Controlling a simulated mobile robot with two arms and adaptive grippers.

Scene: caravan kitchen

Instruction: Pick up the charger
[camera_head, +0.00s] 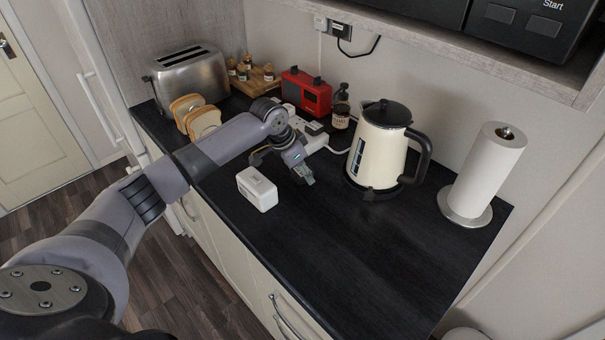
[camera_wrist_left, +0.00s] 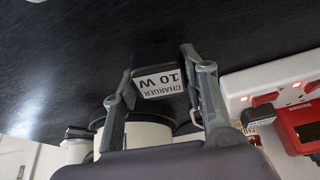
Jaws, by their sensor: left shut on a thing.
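The charger (camera_wrist_left: 158,84) is a small black block with a white label reading "CHARGER 10 W", seen in the left wrist view. My left gripper (camera_wrist_left: 160,66) is shut on it, with one finger on each side. In the head view my left gripper (camera_head: 304,176) is low over the worktop, between the white box and the kettle; the charger is too small or hidden to make out there. I cannot tell whether the charger touches the worktop. My right gripper is not in view.
A white box (camera_head: 258,190) stands left of my gripper, and a cream kettle (camera_head: 377,145) to its right. Behind are a white power strip (camera_head: 315,143) and a red radio (camera_head: 306,93). A paper towel roll (camera_head: 486,172) stands at right. The front worktop (camera_head: 345,260) is clear.

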